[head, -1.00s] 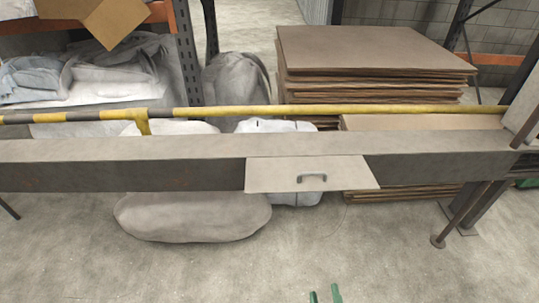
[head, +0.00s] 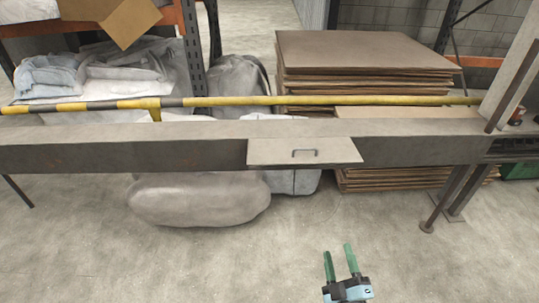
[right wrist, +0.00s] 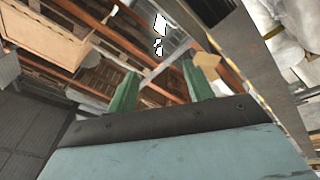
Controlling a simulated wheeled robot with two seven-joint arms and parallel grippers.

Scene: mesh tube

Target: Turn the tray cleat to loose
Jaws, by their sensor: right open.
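I cannot pick out a tray cleat for certain in either view. My right gripper (head: 338,250) has two green fingers, apart and empty, above the floor below and right of the panel. It is clear of the panel and beam. In the right wrist view the same open fingers (right wrist: 158,70) point toward racking, with nothing clearly between their tips. My left gripper is not in view.
A yellow and black bar (head: 230,101) runs behind the beam. Large grey sacks (head: 195,200) lie on the floor under and behind it. Stacked brown boards (head: 365,55) stand at the back. A dark post (head: 440,200) stands at right. The floor in front is clear.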

